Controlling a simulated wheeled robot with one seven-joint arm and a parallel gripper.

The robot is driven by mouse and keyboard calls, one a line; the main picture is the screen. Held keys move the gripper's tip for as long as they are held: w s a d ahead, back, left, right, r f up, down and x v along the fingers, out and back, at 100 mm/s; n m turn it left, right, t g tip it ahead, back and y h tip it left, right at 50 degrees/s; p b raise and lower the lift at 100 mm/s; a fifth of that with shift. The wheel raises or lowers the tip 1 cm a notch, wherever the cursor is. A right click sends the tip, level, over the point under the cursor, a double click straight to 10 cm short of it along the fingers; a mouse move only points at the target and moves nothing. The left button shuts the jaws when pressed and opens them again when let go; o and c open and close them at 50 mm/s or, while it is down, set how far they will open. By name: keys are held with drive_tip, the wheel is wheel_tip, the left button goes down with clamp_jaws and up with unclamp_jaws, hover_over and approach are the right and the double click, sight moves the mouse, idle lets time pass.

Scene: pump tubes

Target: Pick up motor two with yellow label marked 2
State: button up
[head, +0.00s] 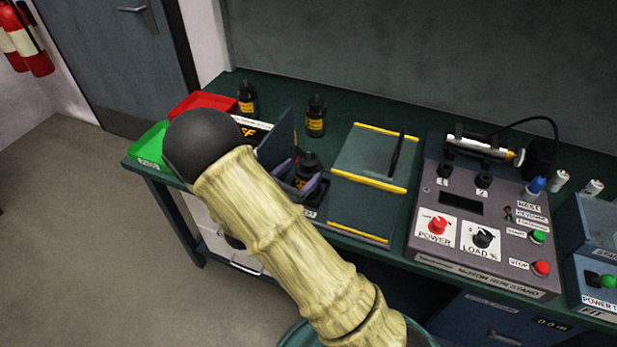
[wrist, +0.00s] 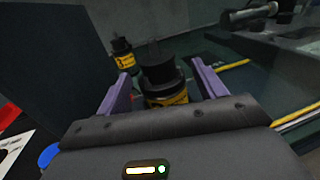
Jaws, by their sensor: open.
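A black motor with a yellow label (head: 307,164) stands near a dark holder on the bench. My gripper (head: 298,175) is open, with its purple fingers on either side of this motor. In the wrist view the motor (wrist: 166,88) shows between the open fingers of my gripper (wrist: 160,72), with a visible gap at the left finger. A second motor with a yellow label (head: 315,118) stands behind; a third (head: 247,100) stands at the back left. One other motor (wrist: 124,58) shows beyond the left finger in the wrist view. I cannot read the label numbers for certain.
A red bin (head: 203,103) and a green bin (head: 152,143) sit at the bench's left end. A dark upright panel (head: 278,137) stands left of the gripper. A yellow-striped board (head: 370,160) and a grey control stand (head: 462,215) lie to the right.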

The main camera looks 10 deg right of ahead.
drive_tip(key=x, duration=0.5)
drive_tip(key=shift+w+f+p, duration=0.15)
drive_tip(key=shift+p, duration=0.25)
drive_tip(key=shift+a, duration=0.1)
clamp_jaws()
